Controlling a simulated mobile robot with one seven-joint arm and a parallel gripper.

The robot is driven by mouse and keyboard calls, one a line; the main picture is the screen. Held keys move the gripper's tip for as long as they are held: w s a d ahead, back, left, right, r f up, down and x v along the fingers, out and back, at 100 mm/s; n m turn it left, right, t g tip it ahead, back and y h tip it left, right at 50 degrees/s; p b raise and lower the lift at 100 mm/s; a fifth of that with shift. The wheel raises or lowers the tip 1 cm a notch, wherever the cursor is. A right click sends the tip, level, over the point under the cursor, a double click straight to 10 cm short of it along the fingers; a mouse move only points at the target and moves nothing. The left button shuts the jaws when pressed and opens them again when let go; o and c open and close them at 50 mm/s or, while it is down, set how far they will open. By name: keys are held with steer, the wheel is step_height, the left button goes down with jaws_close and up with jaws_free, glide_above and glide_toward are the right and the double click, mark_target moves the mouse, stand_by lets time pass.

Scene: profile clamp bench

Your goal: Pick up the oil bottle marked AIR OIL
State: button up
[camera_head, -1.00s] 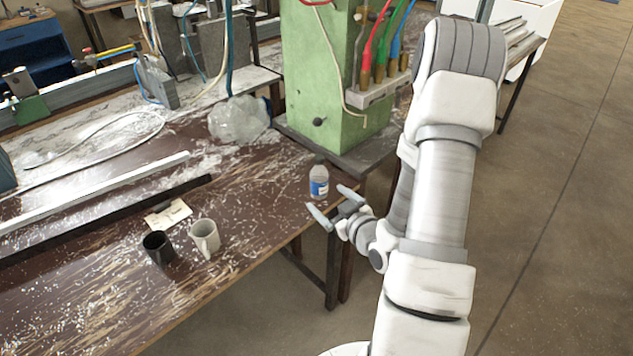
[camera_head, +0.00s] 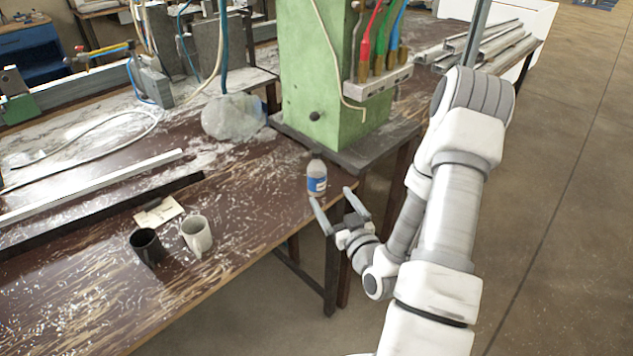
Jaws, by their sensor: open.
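The oil bottle (camera_head: 317,178) is a small grey-white bottle with a blue label, standing upright near the right edge of the bench. The print on its label is too small to read. My gripper (camera_head: 333,208) is open and empty just in front of and slightly right of the bottle. Its two fingers point toward the bottle, with the left fingertip close below it and the right one beside it. I cannot tell whether a finger touches the bottle.
A green machine column (camera_head: 330,75) stands right behind the bottle. A clear plastic bag (camera_head: 233,117) lies to its left. A black mug (camera_head: 146,246), a white mug (camera_head: 196,234) and a paper card (camera_head: 158,212) are farther left. The bench surface (camera_head: 255,205) around the bottle is clear.

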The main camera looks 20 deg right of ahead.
mark_target(320, 175)
steer(key=shift+w+d+f+b, duration=0.25)
steer(key=shift+w+b, duration=0.35)
steer(key=shift+b, duration=1.7)
steer(key=b, duration=0.3)
steer(key=shift+w+a+b, duration=0.15)
steer(key=shift+w+b, duration=0.2)
steer(key=w+b, duration=0.1)
steer(key=w, duration=0.3)
steer(key=shift+r+b, duration=0.2)
steer(key=shift+b, duration=0.15)
steer(key=shift+w+d+r, duration=0.1)
steer(key=shift+w+d, duration=0.1)
steer(key=shift+w, duration=0.8)
steer(key=shift+w+d, duration=0.15)
steer(key=shift+w, duration=0.9)
steer(key=shift+w+d+r, duration=0.1)
steer(key=shift+w+d, duration=0.1)
steer(key=shift+w, duration=0.8)
jaws_close()
